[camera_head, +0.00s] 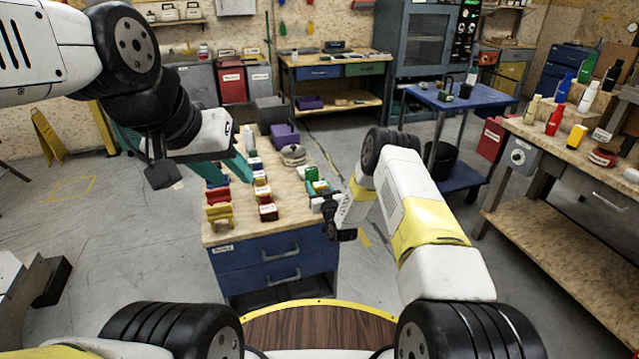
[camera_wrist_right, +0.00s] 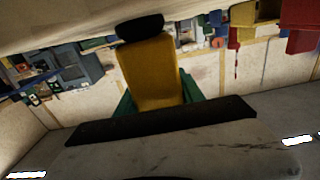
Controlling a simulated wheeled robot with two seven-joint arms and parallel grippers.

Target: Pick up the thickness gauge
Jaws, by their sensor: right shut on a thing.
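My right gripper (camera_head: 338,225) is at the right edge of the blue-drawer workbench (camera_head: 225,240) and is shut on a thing. In the right wrist view a yellow thing with a black end and green sides (camera_wrist_right: 150,75) stands out beyond a dark bar; I take it to be the thickness gauge. In the head view the held thing is mostly hidden by the dark fingers, so I cannot tell whether it touches the bench.
Red and yellow holders (camera_head: 219,212), small boxes, a green item (camera_head: 312,174), a round metal piece (camera_head: 293,155) and a purple bin (camera_head: 285,134) crowd the bench top. A blue cart (camera_head: 462,98) and a bottle-laden bench (camera_head: 590,160) stand right. Open floor lies left.

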